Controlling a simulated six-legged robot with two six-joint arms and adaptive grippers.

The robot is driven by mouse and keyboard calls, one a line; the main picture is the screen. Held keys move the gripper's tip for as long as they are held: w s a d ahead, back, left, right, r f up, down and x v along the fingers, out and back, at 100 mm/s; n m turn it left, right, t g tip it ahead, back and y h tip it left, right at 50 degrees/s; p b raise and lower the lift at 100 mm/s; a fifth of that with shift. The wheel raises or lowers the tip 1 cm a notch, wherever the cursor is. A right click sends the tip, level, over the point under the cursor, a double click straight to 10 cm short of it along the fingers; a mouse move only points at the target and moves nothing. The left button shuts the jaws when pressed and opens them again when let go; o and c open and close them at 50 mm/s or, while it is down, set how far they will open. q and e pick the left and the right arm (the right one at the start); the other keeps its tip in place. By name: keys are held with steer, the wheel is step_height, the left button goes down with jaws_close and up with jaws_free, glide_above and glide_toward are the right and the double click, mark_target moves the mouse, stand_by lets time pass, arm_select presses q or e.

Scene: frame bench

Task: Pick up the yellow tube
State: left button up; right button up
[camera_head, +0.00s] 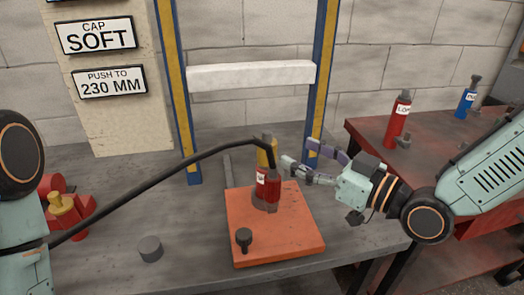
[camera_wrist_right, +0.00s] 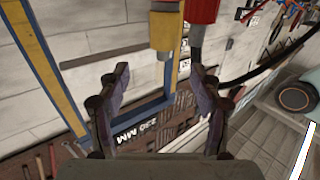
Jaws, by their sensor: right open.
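The yellow tube (camera_head: 265,152) stands upright behind a red cylinder (camera_head: 268,188) on an orange plate (camera_head: 285,238); its lower part is hidden in the head view. My right gripper (camera_head: 298,152) is open and empty, just right of the tube, fingers pointing left toward it. In the right wrist view the yellow tube (camera_wrist_right: 165,28) lies ahead of the open fingertips (camera_wrist_right: 160,72), roughly in line with the gap and apart from them. The red cylinder (camera_wrist_right: 201,10) is right beside it there. My left gripper is out of view.
A black hose (camera_head: 150,180) arches from the left to the red cylinder. A blue-and-yellow frame (camera_head: 178,90) with a white crossbar (camera_head: 250,76) stands behind. A dark knob (camera_head: 243,238) is on the plate, a grey cylinder (camera_head: 150,248) on the bench. Red and blue bottles stand on the right table.

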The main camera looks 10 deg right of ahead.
mark_target(275, 148)
steer(key=b+x, duration=0.1)
steer(key=x, duration=0.2)
steer(key=shift+w+a+f, duration=0.1)
steer(key=shift+w, duration=0.15)
steer(key=shift+w+a+b, duration=0.1)
steer(key=shift+w+b, duration=0.05)
steer(key=shift+b, duration=0.15)
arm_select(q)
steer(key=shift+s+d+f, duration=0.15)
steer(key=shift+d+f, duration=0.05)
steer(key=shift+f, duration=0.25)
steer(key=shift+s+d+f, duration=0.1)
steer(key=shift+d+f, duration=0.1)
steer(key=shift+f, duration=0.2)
arm_select(e)
steer(key=shift+w+a+f+b, duration=0.25)
steer(key=shift+w+a+b, duration=0.15)
steer(key=shift+w+a, duration=0.2)
steer(key=shift+w+a+f+b, duration=0.2)
steer(key=shift+w+a+b, duration=0.15)
steer(key=shift+w+a, duration=0.25)
steer(key=shift+x, duration=1)
steer(key=shift+s+r, duration=0.1)
steer(key=shift+r, duration=0.05)
steer(key=shift+c, duration=1.3)
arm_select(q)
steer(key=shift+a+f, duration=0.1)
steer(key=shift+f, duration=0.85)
arm_select(e)
jaws_close()
